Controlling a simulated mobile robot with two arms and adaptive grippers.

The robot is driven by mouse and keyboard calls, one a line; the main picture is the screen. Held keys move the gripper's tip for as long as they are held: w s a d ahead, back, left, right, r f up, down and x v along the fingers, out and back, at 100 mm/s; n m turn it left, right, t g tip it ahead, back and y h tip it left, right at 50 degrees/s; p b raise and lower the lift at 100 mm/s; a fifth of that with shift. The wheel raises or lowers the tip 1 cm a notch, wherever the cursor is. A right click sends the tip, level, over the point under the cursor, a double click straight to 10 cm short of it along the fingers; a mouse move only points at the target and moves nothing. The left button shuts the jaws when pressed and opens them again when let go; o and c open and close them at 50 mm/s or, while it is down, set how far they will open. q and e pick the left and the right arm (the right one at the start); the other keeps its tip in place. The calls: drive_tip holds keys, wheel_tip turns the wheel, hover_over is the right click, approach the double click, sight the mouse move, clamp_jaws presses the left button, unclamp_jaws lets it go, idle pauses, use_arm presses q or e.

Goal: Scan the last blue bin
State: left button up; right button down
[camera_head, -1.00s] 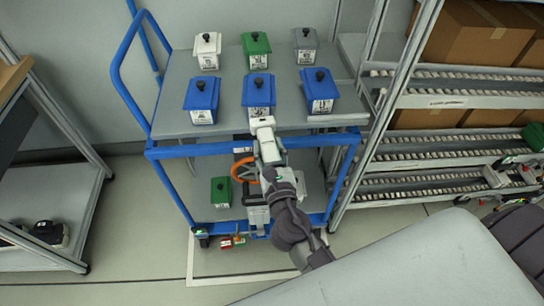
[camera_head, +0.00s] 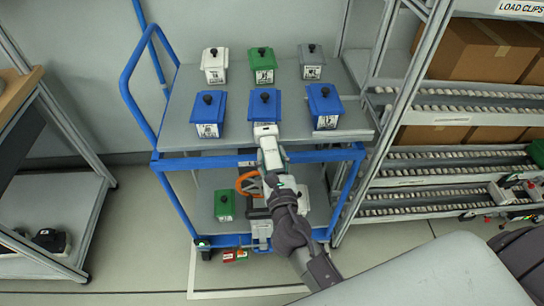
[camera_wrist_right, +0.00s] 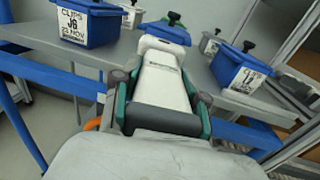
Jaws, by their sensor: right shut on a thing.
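Three blue bins stand in the front row on the cart's top shelf: left (camera_head: 208,113), middle (camera_head: 264,105) and right (camera_head: 325,107). My right gripper (camera_head: 273,172) is shut on a white hand scanner (camera_head: 268,148), its head pointing at the shelf's front edge just below the middle bin. In the right wrist view the scanner (camera_wrist_right: 160,80) sits between the gripper's fingers (camera_wrist_right: 160,112) and partly hides the middle bin (camera_wrist_right: 168,32). The left bin (camera_wrist_right: 88,22) and right bin (camera_wrist_right: 240,70) show labels there. My left gripper is out of view.
White (camera_head: 214,65), green (camera_head: 262,65) and grey (camera_head: 311,62) bins stand in the back row. The cart (camera_head: 350,128) has a lower shelf with a green bin (camera_head: 224,204) and an orange ring (camera_head: 248,183). Roller racks with cardboard boxes (camera_head: 477,48) stand on the right.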

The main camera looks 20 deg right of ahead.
drive_tip(key=shift+w, duration=0.45)
idle(0.8)
drive_tip(key=shift+s, duration=0.1)
idle(0.3)
drive_tip(key=shift+s+a, duration=0.1)
drive_tip(key=shift+s, duration=0.55)
drive_tip(key=s+a+b, duration=0.1)
drive_tip(key=s, duration=0.5)
drive_tip(key=shift+s, duration=0.25)
drive_tip(key=s+d+r+n+y, duration=0.2)
drive_tip(key=s+d+r+y, duration=0.1)
drive_tip(key=s+r, duration=0.2)
drive_tip(key=shift+s+d+r, duration=0.15)
drive_tip(key=shift+s+r, duration=0.05)
drive_tip(key=shift+s, duration=0.55)
